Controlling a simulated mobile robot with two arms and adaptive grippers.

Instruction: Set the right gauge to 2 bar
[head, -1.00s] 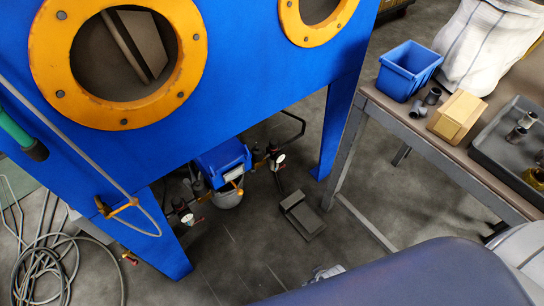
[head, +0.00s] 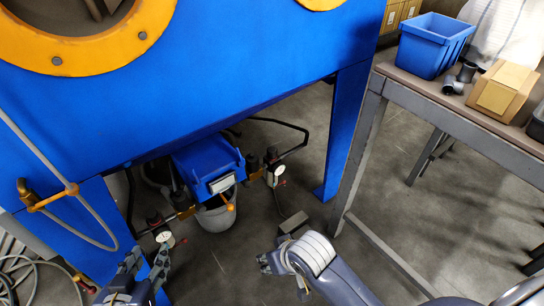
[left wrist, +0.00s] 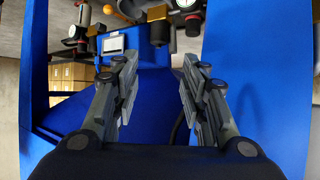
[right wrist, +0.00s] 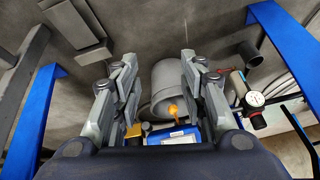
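The right gauge (head: 279,171) is a small white dial on a regulator, right of the blue box under the blue cabinet; its reading is too small to make out. A similar left gauge (head: 166,238) sits lower left; it appears in the right wrist view (right wrist: 256,99). My left gripper (head: 146,264) is open and empty, below the left gauge. My right gripper (head: 272,257) is low and right of the bucket, apart from the right gauge; its wrist view shows it open and empty.
The blue box (head: 208,160) hangs above a grey bucket (head: 215,217) between the gauges. A blue cabinet leg (head: 345,130) and the bench (head: 440,100) stand to the right. A hose (head: 95,215) hangs at left. Floor between leg and bucket is mostly clear.

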